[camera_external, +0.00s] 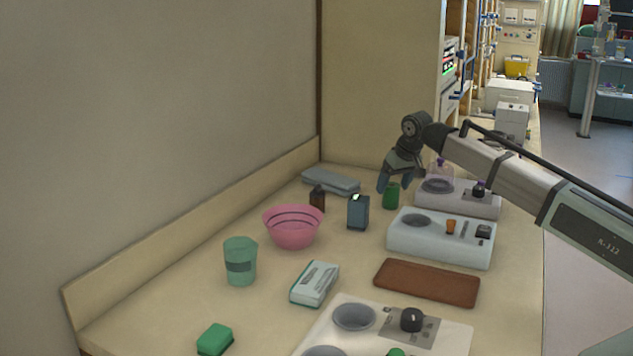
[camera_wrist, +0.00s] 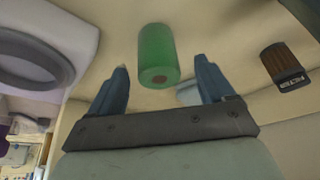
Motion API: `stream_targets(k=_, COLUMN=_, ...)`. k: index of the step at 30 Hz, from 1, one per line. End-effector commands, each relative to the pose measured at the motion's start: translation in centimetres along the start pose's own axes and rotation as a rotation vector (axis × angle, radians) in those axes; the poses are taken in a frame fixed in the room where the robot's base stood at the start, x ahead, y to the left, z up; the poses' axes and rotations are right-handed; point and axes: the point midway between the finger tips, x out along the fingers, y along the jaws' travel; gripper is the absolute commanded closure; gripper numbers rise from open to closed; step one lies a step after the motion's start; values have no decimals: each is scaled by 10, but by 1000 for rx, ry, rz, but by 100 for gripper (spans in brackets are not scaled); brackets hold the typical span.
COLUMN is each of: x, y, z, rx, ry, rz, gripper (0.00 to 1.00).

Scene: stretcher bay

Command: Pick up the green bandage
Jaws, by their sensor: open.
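The green bandage (camera_external: 391,196) is a small green roll on the counter, between the blue-grey box and the white devices in the external view. In the wrist view the green bandage (camera_wrist: 157,56) lies beyond and between my fingertips, its end with a dark core facing the camera. My gripper (camera_external: 393,183) is just above and beside it in the external view. In the wrist view my gripper (camera_wrist: 163,75) has its two blue fingers apart, with nothing held between them. I cannot tell whether a finger touches the roll.
A blue-grey box (camera_external: 358,212) and a dark brown bottle (camera_external: 317,198) stand to the left. White devices (camera_external: 440,250) sit to the right and in front. A pink bowl (camera_external: 292,230), green cup (camera_external: 240,262) and brown slab (camera_external: 427,282) are nearer. The counter between them is partly clear.

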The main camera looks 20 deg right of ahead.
Motion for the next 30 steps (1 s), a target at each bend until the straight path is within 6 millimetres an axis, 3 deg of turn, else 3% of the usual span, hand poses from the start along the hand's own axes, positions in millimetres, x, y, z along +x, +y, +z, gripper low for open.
stream_targets(k=7, x=31, y=2, z=0, rx=0, ry=0, rz=0, gripper=18)
stream_targets(k=16, x=36, y=2, z=0, rx=0, ry=1, rz=0, gripper=18)
stream_targets(k=30, x=36, y=2, z=0, rx=0, ry=1, rz=0, gripper=63)
